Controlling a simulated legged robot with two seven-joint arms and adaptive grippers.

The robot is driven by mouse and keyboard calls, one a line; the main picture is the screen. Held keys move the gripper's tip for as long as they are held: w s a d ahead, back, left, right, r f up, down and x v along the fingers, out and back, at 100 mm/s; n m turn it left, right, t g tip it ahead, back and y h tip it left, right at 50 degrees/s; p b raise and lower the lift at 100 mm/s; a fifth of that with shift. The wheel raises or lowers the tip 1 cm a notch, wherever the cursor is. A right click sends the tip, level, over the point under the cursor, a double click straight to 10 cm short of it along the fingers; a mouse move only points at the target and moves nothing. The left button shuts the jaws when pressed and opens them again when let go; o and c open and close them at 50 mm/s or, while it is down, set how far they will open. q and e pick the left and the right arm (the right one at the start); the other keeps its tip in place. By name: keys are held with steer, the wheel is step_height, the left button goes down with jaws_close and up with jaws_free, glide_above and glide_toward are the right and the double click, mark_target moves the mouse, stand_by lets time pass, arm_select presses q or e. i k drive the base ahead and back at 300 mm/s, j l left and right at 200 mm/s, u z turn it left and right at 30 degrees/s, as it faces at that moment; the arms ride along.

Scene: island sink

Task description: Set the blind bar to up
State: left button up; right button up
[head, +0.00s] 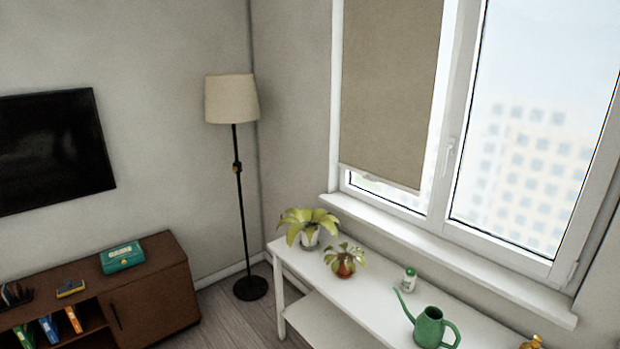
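A beige roller blind (388,95) hangs over the left pane of the window in the head view. It is drawn down over most of that pane. The blind bar (380,179) is its bottom edge, slightly tilted in the picture, a little above the lower window frame. A strip of glass shows below it and along its right side. The top of the blind is outside the picture. Neither of my grippers is in view.
A white table (345,289) stands under the window sill (450,258). A floor lamp (232,100) stands in the corner. A brown cabinet (155,300) is at left.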

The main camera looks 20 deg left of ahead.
mark_target(366, 174)
steer(key=u, duration=0.15)
steer(key=i+j+z, duration=0.15)
steer(key=z, duration=0.3)
steer(key=i+j+z, duration=0.15)
steer(key=z, duration=0.25)
steer(key=i+j+z, duration=0.1)
steer(key=j+z, duration=0.15)
steer(key=z, duration=0.2)
